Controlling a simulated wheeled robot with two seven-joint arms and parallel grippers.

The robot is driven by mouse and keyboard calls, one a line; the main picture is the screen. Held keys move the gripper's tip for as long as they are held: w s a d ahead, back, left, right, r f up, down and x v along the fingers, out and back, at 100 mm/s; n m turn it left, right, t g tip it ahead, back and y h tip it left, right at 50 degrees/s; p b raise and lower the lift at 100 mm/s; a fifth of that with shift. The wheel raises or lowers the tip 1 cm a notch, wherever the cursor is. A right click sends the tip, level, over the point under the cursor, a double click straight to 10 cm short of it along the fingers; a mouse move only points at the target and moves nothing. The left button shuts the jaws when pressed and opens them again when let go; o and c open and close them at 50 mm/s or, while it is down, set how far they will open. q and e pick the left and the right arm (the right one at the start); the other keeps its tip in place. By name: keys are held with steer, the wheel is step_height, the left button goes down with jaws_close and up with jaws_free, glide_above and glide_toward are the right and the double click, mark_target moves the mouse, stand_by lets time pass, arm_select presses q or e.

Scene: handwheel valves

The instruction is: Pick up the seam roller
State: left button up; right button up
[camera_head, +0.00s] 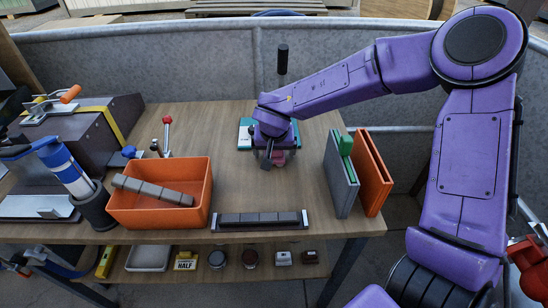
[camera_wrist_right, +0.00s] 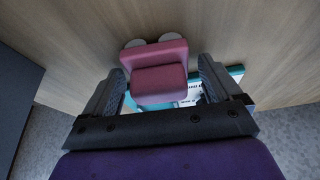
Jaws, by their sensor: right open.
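A maroon block-shaped tool (camera_wrist_right: 158,70), which looks to be the seam roller, stands on the wooden table with two grey rounded parts at its far end. In the head view a bit of it (camera_head: 279,157) shows under my right gripper (camera_head: 272,160). My right gripper also fills the right wrist view (camera_wrist_right: 162,88). It is open, with one finger on each side of the maroon tool. I cannot tell whether the fingers touch it. My left gripper is not in view.
A teal-and-white item (camera_head: 244,138) lies beside and under the gripper. An orange bin (camera_head: 160,215) with a grey bar stands left. A dark segmented strip (camera_head: 260,221) lies at the front edge. Grey and orange upright panels (camera_head: 342,182) stand right. Bare tabletop (camera_head: 225,115) lies behind.

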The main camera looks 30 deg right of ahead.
steer(key=c, duration=1.2)
steer(key=shift+r, duration=0.1)
steer(key=shift+c, duration=0.2)
steer(key=shift+r, duration=0.3)
step_height(320, 180, up, 3)
steer(key=shift+f+p, duration=0.2)
steer(key=shift+p, duration=0.35)
steer(key=s+a+r+p, duration=0.3)
steer(key=s+a+r, duration=0.5)
steer(key=s, duration=0.3)
steer(key=shift+v, duration=0.85)
